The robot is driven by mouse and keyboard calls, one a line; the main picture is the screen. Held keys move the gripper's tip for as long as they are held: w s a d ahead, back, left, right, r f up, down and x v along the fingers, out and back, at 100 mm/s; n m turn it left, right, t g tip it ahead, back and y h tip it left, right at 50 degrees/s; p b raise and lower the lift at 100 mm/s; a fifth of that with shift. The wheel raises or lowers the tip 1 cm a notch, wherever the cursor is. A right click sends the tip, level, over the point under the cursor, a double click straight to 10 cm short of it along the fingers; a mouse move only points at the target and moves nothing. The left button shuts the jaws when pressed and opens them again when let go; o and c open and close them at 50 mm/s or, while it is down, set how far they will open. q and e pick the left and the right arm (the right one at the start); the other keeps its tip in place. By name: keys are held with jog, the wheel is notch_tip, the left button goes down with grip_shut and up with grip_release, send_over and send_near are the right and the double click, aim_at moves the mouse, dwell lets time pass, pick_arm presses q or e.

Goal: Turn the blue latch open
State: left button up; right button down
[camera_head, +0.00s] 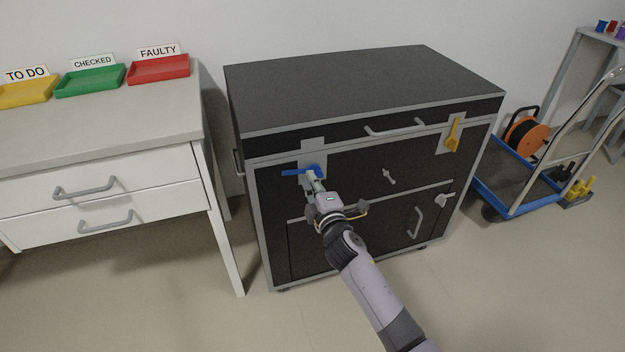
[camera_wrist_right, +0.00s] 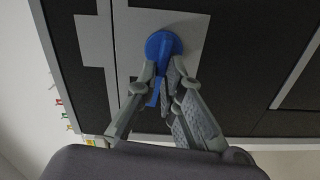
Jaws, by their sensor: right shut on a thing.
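The blue latch (camera_head: 292,172) is on a grey plate (camera_head: 313,146) at the upper left of the black cabinet's front. In the head view its handle points to the left, about level. My right gripper (camera_head: 314,180) reaches it from the front. In the right wrist view the round blue hub of the latch (camera_wrist_right: 163,46) shows, with its handle between the fingers of my right gripper (camera_wrist_right: 160,90). The fingers are shut on the handle and hide part of it. My left gripper is in neither view.
The black cabinet (camera_head: 350,95) also has a yellow latch (camera_head: 453,134) at its upper right and several grey handles. A white drawer table (camera_head: 110,150) with coloured trays stands at left. A blue trolley (camera_head: 520,190) stands at right. The floor in front is clear.

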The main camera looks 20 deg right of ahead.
jog(key=shift+f+n, duration=0.15)
jog(key=shift+n, duration=0.65)
jog(key=c, duration=1.7)
grip_release()
jog(key=shift+s, duration=0.1)
jog(key=s, duration=1.2)
jog(key=shift+d, duration=0.2)
